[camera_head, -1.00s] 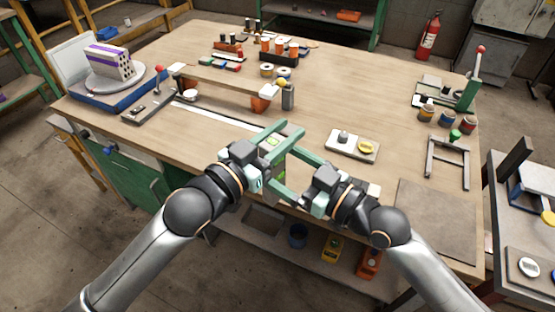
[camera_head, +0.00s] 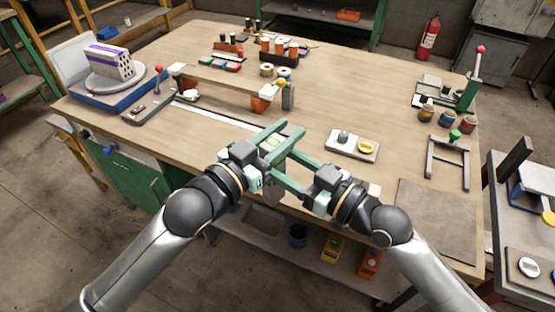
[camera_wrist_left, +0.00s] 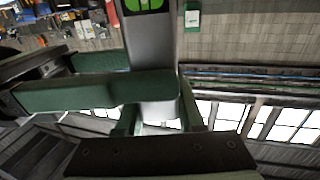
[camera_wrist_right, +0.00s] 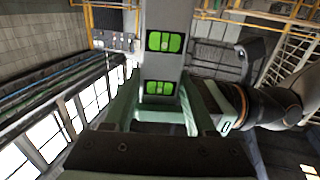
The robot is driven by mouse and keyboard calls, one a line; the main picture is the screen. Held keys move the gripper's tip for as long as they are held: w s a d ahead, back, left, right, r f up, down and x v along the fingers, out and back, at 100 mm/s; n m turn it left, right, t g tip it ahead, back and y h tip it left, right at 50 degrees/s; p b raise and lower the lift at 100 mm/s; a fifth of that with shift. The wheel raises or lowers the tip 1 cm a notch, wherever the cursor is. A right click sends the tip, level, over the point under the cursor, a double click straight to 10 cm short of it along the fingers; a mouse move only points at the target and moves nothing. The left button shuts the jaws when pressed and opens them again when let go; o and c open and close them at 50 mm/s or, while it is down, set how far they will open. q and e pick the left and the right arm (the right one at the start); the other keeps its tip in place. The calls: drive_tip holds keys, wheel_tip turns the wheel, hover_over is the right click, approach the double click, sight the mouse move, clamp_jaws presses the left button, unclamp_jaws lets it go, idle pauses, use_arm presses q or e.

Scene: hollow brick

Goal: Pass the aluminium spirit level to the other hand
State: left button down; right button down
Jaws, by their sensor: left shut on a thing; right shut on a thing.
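The aluminium spirit level (camera_head: 272,142) is a grey bar with bright green vial windows. It is held in the air over the bench's front edge, between my two grippers. My left gripper (camera_head: 290,131) is shut on it, and the level also shows in the left wrist view (camera_wrist_left: 152,45). My right gripper (camera_head: 281,165) is shut on it from the right. In the right wrist view the level (camera_wrist_right: 163,62) stands between the green fingers with two vial windows showing. In the head view the fingers hide much of the level.
The wooden workbench (camera_head: 370,101) lies below and beyond the grippers. A white tray (camera_head: 340,153) with a yellow item lies just right of them. A raised plank (camera_head: 225,80) stands behind. The bench middle is fairly clear.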

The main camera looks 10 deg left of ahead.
use_arm(q)
drive_tip(key=shift+c, duration=2.2)
unclamp_jaws()
drive_tip(key=shift+w, duration=0.1)
